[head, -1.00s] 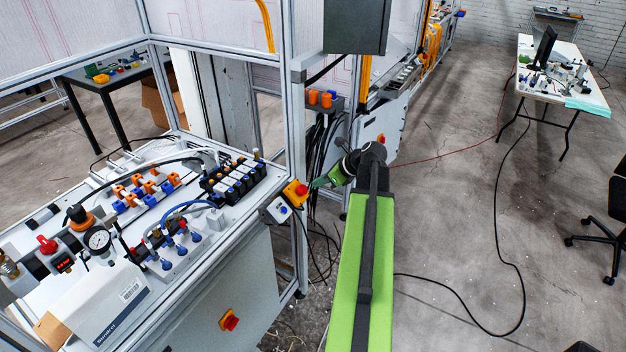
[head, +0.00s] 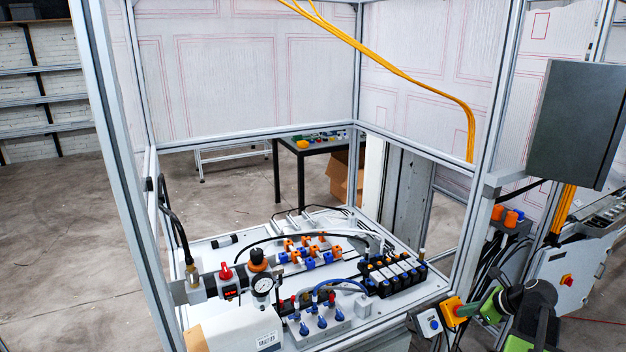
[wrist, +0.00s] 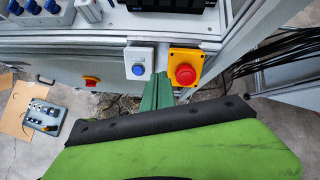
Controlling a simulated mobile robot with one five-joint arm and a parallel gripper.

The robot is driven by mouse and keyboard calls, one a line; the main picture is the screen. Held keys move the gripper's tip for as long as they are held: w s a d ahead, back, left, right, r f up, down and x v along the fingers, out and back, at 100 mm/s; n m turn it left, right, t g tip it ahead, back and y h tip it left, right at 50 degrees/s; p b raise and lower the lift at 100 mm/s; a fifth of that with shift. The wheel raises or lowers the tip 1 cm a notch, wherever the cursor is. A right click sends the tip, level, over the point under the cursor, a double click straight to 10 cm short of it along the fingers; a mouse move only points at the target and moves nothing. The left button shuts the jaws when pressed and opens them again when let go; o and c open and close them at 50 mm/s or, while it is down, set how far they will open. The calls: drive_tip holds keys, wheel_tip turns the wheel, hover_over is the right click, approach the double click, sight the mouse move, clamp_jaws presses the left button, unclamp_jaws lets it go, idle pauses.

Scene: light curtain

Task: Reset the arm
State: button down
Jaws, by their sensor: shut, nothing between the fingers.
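My gripper (wrist: 157,92) is shut and empty, its green fingers together in the wrist view. They point at the workstation's front edge, just below and between a grey box with a blue button (wrist: 139,62) and a yellow box with a red button (wrist: 185,66). I cannot tell if they touch either box. In the head view my gripper (head: 469,309) is at the lower right, just right of the yellow box (head: 452,311). The grey button box (head: 428,322) is to its left.
The framed workstation (head: 222,257) bears valves, a pressure gauge (head: 262,286) and hoses. A metal post stands close to the arm. Black cables hang to the right, and a grey cabinet (head: 571,125) overhangs there. Open floor lies at the left.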

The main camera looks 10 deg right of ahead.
drive_tip(key=w+a+f+n+g, duration=0.1)
drive_tip(key=a+f+n+g, duration=0.1)
drive_tip(key=a+n, duration=0.5)
drive_tip(key=w+a+f+n+g+b, duration=0.1)
drive_tip(key=a+n, duration=0.6)
drive_tip(key=a, duration=0.8)
drive_tip(key=w+a+f+n+g, duration=0.1)
drive_tip(key=a+f+n+g, duration=0.2)
drive_tip(key=a+n, duration=0.5)
drive_tip(key=shift+w+a+f+g+h+b, duration=0.1)
drive_tip(key=shift+a+f+h, duration=0.1)
drive_tip(key=shift+a, duration=0.35)
drive_tip(key=shift+w+a+f+g+h+b, duration=0.1)
drive_tip(key=shift+a+f, duration=0.05)
drive_tip(key=shift+a, duration=0.4)
drive_tip(key=shift+w+a+f+g+h+b, duration=0.1)
drive_tip(key=shift+a+f, duration=0.1)
drive_tip(key=shift+a, duration=0.35)
drive_tip(key=s+a+n+g+h, duration=0.1)
drive_tip(key=s+a+n+h, duration=0.1)
drive_tip(key=a+n, duration=0.5)
drive_tip(key=shift+s+a+f+n, duration=0.25)
drive_tip(key=shift+a+f+n, duration=0.15)
drive_tip(key=shift+a, duration=0.3)
